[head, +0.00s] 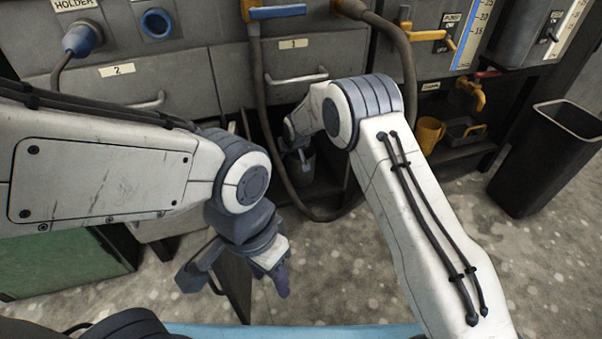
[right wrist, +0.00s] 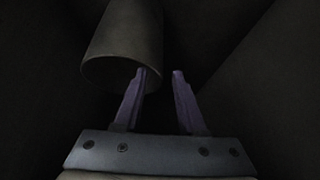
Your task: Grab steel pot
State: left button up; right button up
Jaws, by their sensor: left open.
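The steel pot (head: 302,172) appears as a small grey vessel inside a dark lower cubby in the head view, partly hidden by my right arm. In the right wrist view the pot (right wrist: 125,40) is a dim grey cylinder at upper left. My right gripper (right wrist: 160,73) is open. Its left fingertip overlaps the pot's lower rim, and its right finger is to the right of the pot. I cannot tell whether either finger touches it. My left gripper (head: 234,288) is open and empty, hanging low in front of the cabinet.
A thick hose (head: 262,110) loops down in front of the cubby. Drawer 1 (head: 290,68) is above it. A yellow mug (head: 430,133) stands on a shelf to the right, near a dark bin (head: 545,160).

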jog(key=shift+x, duration=0.85)
jog(key=shift+s, duration=0.1)
grip_shut()
jog(key=shift+r, duration=0.1)
dwell(0.5)
